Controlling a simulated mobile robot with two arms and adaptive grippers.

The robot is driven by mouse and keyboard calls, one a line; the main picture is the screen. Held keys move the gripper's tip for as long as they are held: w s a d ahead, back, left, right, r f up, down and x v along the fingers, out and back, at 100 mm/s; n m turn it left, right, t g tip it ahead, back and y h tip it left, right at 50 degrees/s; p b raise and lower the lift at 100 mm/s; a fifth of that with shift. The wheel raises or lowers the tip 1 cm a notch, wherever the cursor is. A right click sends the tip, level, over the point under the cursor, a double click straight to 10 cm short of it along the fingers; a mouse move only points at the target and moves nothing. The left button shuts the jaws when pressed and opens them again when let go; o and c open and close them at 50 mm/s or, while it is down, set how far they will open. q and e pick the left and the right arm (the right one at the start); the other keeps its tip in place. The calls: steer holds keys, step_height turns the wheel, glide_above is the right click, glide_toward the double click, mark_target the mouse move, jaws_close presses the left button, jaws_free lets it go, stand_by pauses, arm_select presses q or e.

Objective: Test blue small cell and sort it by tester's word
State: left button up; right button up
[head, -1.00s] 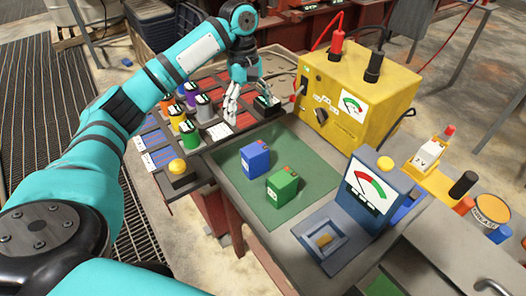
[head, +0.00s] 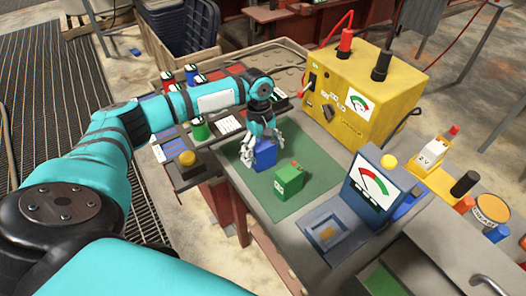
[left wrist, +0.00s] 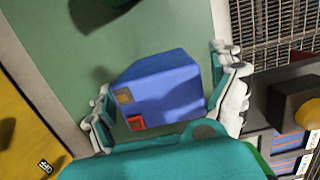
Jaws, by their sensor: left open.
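The blue small cell (head: 265,153) stands on the green mat (head: 240,178). In the left wrist view the blue cell (left wrist: 160,92) shows a red terminal and a brownish one on its top. My left gripper (head: 262,146) is over it, with its open fingers (left wrist: 165,95) on either side of the cell; I cannot tell whether they touch it. The tester (head: 371,190), a blue box with a red, white and green dial and a yellow button, stands to the right, its square tray (head: 326,236) in front. My right gripper is not in view.
A green cell (head: 289,181) stands on the mat just right of the blue one. A yellow charger-like box (head: 352,105) with red and black plugs stands behind. A rack with several coloured cells (head: 199,129) and a yellow button (head: 187,159) is at the left.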

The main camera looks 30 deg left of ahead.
arm_select(q)
steer(key=shift+d+f, duration=0.1)
steer(key=shift+f, duration=0.6)
steer(key=c, duration=1.5)
steer(key=shift+r, duration=0.1)
steer(key=shift+c, duration=0.9)
steer(key=shift+r, duration=0.1)
